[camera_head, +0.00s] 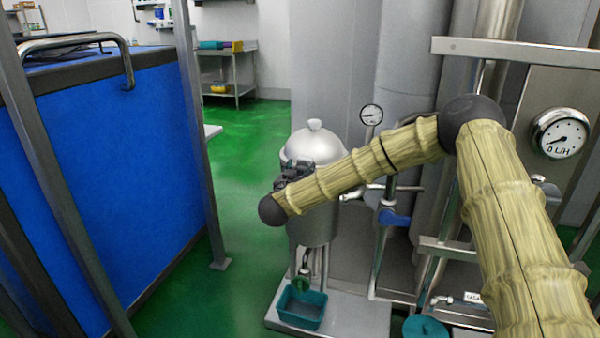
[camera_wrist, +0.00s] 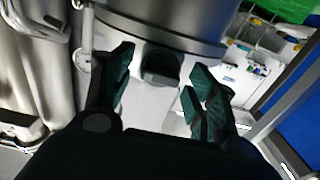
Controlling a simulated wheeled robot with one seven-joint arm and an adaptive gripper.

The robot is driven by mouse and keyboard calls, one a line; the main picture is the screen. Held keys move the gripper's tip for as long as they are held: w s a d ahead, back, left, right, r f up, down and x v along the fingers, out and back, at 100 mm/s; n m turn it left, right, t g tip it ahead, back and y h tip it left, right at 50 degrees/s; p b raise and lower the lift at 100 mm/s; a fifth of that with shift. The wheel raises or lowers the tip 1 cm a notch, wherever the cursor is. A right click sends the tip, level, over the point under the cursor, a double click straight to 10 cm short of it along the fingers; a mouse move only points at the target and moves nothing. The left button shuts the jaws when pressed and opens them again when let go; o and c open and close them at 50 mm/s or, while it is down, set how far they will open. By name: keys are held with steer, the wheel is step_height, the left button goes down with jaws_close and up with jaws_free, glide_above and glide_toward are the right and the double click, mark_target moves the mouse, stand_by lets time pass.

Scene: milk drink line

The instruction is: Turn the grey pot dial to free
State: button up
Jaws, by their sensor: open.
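The metal pot (camera_head: 312,145) with a domed lid stands left of centre in the head view, and its curved wall (camera_wrist: 165,25) fills the top of the wrist view. A dark grey dial (camera_wrist: 160,64) sits on the pot's front, below a dark band, in the wrist view. My gripper (camera_wrist: 160,78) is open, with one teal-padded finger at each side of the dial and a gap to it. In the head view my gripper (camera_head: 295,174) is at the pot's upper front and hides the dial there. I cannot read the dial's setting.
A teal tray (camera_head: 290,310) stands under the pot's green-handled outlet (camera_head: 301,284). Pipes and a blue valve handle (camera_head: 394,217) are right of the pot, with a small gauge (camera_head: 371,114) above.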

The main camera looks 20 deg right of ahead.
steer(key=shift+w+d, duration=0.1)
steer(key=c, duration=1)
